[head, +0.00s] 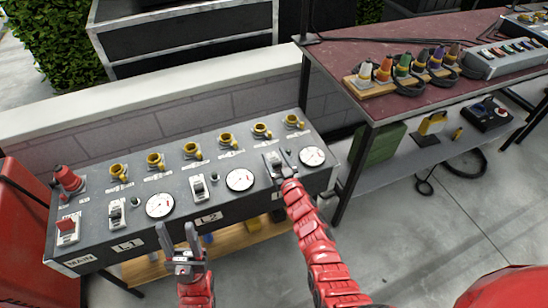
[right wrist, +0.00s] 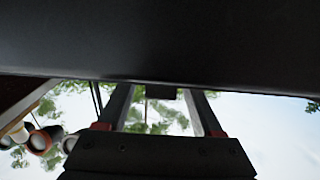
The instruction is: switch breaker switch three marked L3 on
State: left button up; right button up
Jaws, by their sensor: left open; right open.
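The grey breaker panel (head: 95,255) stands at the left in the head view, with labels MAIN, L1 and L2 readable. The third breaker switch (head: 271,159) is at the panel's right, beside the rightmost round gauge (head: 312,156). My right gripper (head: 281,160) is open at this switch and partly covers it and its label. I cannot tell the lever's position or whether the fingers touch it. In the right wrist view, the open fingers (right wrist: 165,98) reach up to the dark panel edge (right wrist: 160,45).
The red main switch (head: 67,228), L1 switch (head: 116,213) and L2 switch (head: 199,188) sit to the left. Several yellow sockets (head: 227,140) line the panel's back. A red-topped table (head: 350,55) with coloured plugs (head: 384,70) stands at the right.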

jog(key=shift+w+a, duration=0.2)
jog(key=shift+w, duration=0.25)
grip_shut()
jog(key=r+g+p, duration=0.1)
jog(key=p, duration=0.4)
jog(key=shift+w+a+r, duration=0.1)
jog(key=shift+w, duration=0.1)
jog(key=g+p, duration=0.1)
jog(key=p, duration=0.1)
jog(key=g+h+p, duration=0.1)
jog(key=p, duration=0.1)
jog(key=shift+w+f+p, duration=0.3)
jog(key=shift+f+p, duration=0.1)
jog(key=shift+w+f+g+p, duration=0.1)
jog(key=shift+f+g+p, duration=0.25)
jog(key=shift+p, duration=0.2)
jog(key=shift+f, duration=0.25)
